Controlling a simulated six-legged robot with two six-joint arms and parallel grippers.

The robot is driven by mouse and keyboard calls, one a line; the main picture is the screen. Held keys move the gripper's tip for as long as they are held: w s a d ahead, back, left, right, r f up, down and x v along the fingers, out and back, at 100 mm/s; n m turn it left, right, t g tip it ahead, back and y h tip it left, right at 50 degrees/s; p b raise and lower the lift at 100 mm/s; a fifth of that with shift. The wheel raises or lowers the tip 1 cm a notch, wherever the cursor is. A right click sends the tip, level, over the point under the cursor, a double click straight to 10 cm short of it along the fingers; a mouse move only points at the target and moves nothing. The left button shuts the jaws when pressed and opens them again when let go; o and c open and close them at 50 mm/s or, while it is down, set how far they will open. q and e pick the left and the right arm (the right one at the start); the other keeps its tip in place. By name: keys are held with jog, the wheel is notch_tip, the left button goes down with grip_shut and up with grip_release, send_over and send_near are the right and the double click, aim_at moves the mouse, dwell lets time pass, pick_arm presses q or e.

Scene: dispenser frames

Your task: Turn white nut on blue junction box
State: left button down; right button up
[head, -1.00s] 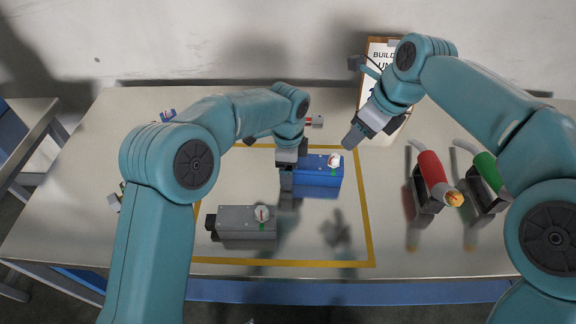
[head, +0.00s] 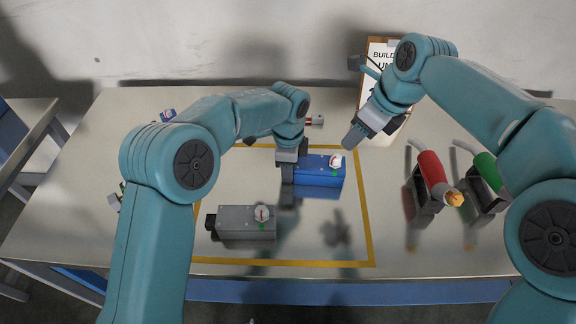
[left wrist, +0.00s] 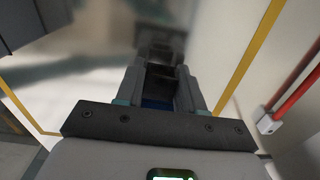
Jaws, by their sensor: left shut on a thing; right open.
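The blue junction box (head: 320,171) lies inside the yellow outline, right of the table's middle. Its white nut (head: 336,161), with a red mark, sits on top near the right end, above a green mark. My left gripper (head: 288,174) is shut on the left end of the blue box, which it partly hides. In the left wrist view, my left gripper (left wrist: 160,88) has a dark part between its fingers, with a patch of blue below. My right gripper (head: 352,136) is open and empty, above and right of the white nut, apart from it.
A grey box (head: 245,223) with a similar white dial lies in front of the blue box. A red tool (head: 431,170) and a green tool (head: 487,168) stand in holders at the right. A clipboard (head: 371,75) leans at the back. The front right of the outline is clear.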

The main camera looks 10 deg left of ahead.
aim_at(337, 156)
dwell(0.3)
jog(key=shift+o, duration=1.1)
notch_tip(337, 156, up, 4)
jog(key=w+d+n+g, duration=0.1)
jog(key=d+n+g, duration=0.1)
jog(key=n, duration=0.5)
jog(key=shift+m+y, duration=0.3)
jog(key=shift+y, duration=0.2)
jog(key=x, duration=0.9)
jog(key=w+x, duration=0.1)
jog(key=x, duration=0.3)
jog(key=shift+d+f, duration=0.2)
jog(key=shift+f, duration=0.3)
grip_shut()
